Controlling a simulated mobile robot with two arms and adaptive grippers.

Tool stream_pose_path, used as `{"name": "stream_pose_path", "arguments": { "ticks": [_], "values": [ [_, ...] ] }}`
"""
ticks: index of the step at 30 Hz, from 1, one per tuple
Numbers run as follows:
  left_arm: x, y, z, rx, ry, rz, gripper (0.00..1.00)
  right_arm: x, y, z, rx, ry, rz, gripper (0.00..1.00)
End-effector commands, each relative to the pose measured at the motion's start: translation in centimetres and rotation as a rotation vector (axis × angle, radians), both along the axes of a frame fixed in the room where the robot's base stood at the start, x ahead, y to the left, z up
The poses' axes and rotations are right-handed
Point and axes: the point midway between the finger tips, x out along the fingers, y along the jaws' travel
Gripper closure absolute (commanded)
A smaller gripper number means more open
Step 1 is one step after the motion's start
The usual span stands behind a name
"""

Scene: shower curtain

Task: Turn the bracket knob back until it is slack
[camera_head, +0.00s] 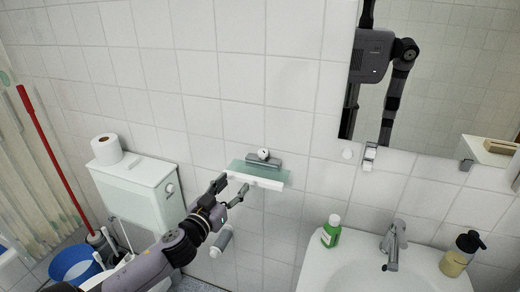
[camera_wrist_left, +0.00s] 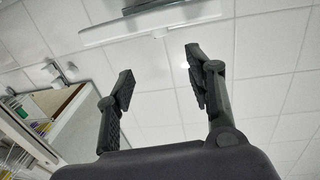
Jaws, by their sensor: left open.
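A small shelf (camera_head: 262,173) with a greenish glass plate and a white front edge is fixed to the tiled wall; it also shows at the top of the left wrist view (camera_wrist_left: 190,18). A small pale knob-like piece (camera_wrist_left: 158,33) shows at the shelf's lower edge in the left wrist view; I cannot tell for certain that it is the bracket knob. My left gripper (camera_head: 234,187) is open and empty, just left of the shelf's front. In the left wrist view its fingers (camera_wrist_left: 160,70) stand apart below that piece, not touching it. My right gripper is not in view.
A grey holder with a round white-faced part (camera_head: 263,154) is above the shelf. A cistern (camera_head: 140,190) bears a paper roll (camera_head: 107,150) at left. A sink (camera_head: 370,275) with a green bottle (camera_head: 331,231), tap (camera_head: 394,240) and soap dispenser (camera_head: 461,254) is at right, under a mirror (camera_head: 440,90).

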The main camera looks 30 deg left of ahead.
Motion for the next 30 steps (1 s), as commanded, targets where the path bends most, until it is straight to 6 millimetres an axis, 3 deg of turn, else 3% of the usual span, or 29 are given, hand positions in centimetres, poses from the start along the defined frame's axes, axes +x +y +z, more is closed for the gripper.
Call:
{"name": "stream_pose_path", "arguments": {
  "ticks": [8,30],
  "values": [
    [2.7,0.3,0.6,0.000,-0.007,-0.002,0.51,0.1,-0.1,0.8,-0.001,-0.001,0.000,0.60],
    [14.9,1.8,0.4,-0.001,-0.005,0.000,0.51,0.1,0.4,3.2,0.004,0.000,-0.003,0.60]
  ]
}}
